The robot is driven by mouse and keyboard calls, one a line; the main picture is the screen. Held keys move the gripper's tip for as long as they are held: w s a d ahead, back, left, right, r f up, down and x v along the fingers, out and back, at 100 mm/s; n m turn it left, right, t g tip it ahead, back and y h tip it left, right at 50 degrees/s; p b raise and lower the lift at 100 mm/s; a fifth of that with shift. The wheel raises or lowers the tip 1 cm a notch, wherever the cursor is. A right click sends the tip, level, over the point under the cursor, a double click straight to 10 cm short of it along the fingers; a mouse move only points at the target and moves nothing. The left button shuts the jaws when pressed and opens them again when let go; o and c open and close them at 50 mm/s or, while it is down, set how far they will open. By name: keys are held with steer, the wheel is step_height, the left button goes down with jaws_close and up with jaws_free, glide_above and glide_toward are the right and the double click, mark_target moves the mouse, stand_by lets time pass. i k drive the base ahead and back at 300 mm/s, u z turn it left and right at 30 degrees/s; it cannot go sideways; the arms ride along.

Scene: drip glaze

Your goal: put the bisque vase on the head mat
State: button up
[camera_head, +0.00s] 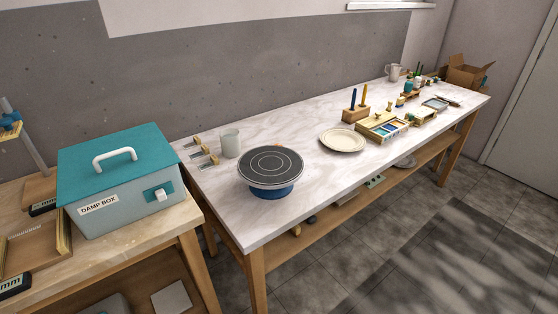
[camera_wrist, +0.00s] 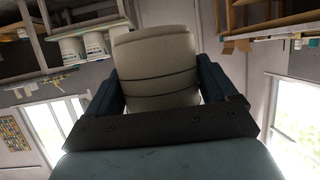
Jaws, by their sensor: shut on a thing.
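The bisque vase (camera_wrist: 155,62), pale cream with thin dark lines around it, fills the middle of the wrist view. My gripper (camera_wrist: 160,84) is shut on it, with one dark blue finger on each side. The vase's far end and foot cannot be made out. Neither my gripper nor the vase shows in the head view. There, a dark round mat with pale rings, which looks like the head mat (camera_head: 270,166), lies on top of a blue-based wheel (camera_head: 271,191) near the left end of the marble bench. Nothing stands on it.
A teal-lidded damp box (camera_head: 120,180) sits on the left table. Bare marble (camera_head: 300,137) lies between wheel and plate.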

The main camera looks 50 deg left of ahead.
mark_target(270, 163)
steer(key=u, duration=3.2)
steer(key=k, duration=0.1)
steer(key=z, duration=2.55)
